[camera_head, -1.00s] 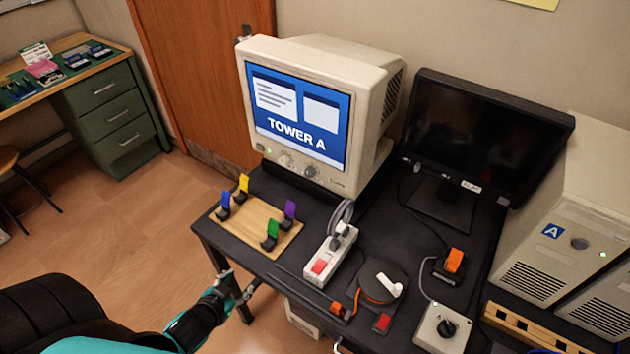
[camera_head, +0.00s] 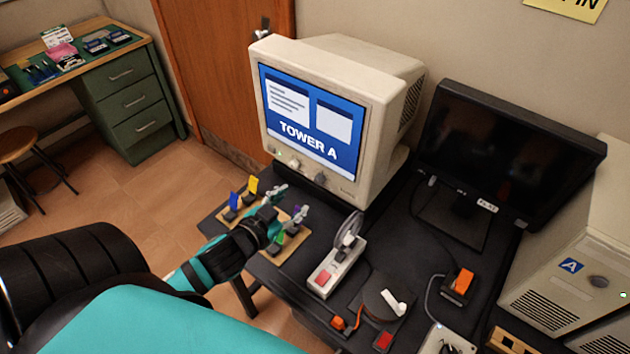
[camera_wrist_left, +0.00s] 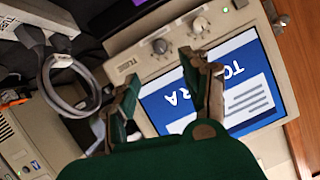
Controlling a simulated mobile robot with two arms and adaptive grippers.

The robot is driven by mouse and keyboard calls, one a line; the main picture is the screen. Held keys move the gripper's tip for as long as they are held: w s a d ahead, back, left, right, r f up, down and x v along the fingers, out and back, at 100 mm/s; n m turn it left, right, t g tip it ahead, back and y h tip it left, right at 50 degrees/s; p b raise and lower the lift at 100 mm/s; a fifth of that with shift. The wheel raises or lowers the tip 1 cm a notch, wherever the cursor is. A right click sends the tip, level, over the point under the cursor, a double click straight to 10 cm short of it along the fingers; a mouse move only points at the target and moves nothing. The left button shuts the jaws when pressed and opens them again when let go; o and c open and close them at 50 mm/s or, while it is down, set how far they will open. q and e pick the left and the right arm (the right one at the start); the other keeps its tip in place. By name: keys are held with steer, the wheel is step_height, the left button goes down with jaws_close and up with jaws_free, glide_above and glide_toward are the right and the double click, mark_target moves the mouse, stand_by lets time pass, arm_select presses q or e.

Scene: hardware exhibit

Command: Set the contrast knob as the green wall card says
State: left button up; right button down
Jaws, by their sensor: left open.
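The beige CRT monitor (camera_head: 375,110) shows a blue "TOWER A" screen. Its lower bezel carries two round knobs, one on the left (camera_head: 294,163) and one on the right (camera_head: 320,180). Both also show in the left wrist view, where one knob (camera_wrist_left: 160,46) is nearer the gripper and another (camera_wrist_left: 200,25) is beyond it. I cannot read which is the contrast knob. My left gripper (camera_head: 288,202) is open and empty, in front of and below the bezel, apart from the knobs. No green wall card is in view. My right gripper is not in view.
A wooden board (camera_head: 290,250) with coloured clips lies under my left gripper. A power strip (camera_head: 337,268) with a red switch stands to its right. A dark flat monitor (camera_head: 505,150) and beige towers (camera_head: 560,290) stand further right. A yellow sign (camera_head: 565,8) hangs on the wall.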

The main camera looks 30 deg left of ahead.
arm_select(q)
glide_toward(318, 182)
steer(key=w, duration=0.1)
steer(key=p+x, duration=0.1)
steer(key=x, duration=0.5)
steer(key=shift+w+a+f, duration=0.15)
steer(key=shift+w+f, duration=0.15)
steer(key=shift+f, duration=0.05)
steer(key=shift+w+f, duration=0.15)
steer(key=shift+w, duration=0.2)
steer(key=shift+c, duration=0.2)
jaws_close()
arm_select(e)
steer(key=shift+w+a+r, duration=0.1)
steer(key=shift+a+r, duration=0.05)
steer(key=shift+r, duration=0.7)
